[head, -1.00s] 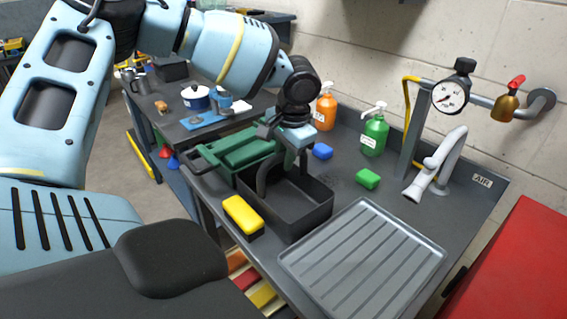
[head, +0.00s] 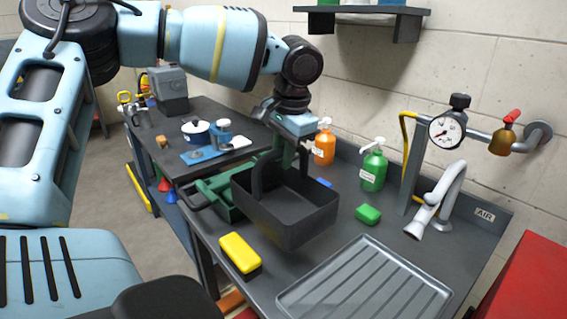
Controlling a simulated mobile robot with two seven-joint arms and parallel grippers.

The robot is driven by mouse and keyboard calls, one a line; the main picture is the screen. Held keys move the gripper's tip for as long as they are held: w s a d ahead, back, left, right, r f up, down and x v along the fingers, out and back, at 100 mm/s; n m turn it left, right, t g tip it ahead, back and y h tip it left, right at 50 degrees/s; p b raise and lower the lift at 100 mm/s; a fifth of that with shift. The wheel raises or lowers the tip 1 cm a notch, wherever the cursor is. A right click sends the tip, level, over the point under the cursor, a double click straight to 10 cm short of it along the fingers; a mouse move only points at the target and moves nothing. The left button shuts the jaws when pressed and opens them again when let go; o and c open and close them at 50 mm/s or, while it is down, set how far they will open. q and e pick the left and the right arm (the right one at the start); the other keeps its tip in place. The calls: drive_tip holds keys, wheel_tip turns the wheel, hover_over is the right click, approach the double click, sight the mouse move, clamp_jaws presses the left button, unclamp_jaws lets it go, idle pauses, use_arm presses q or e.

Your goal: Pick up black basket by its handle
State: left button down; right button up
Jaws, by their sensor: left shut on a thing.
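The black basket (head: 290,228) is an open rectangular tray with an arched handle (head: 257,176). In the head view it hangs above the grey bench, its base apart from the bench top. My left gripper (head: 290,150) points down from above and is shut on the handle. The basket looks close to level. The fingertips are partly hidden by the gripper body and the handle. My right gripper does not show.
A green crate (head: 215,192) lies behind and left of the basket. A yellow sponge (head: 240,254), a green block (head: 368,214), a ribbed drainer (head: 365,285), green bottle (head: 373,170), orange bottle (head: 324,146) and white tap (head: 437,200) surround it. A wall shelf (head: 365,18) is above.

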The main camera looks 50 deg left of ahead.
use_arm(q)
drive_tip(key=shift+r, duration=0.2)
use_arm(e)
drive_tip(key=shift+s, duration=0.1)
use_arm(q)
drive_tip(key=shift+r, duration=0.15)
drive_tip(key=shift+r+p, duration=0.4)
drive_tip(key=shift+r, duration=0.85)
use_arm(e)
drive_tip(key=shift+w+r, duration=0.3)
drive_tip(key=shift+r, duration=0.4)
use_arm(q)
drive_tip(key=shift+d, duration=0.1)
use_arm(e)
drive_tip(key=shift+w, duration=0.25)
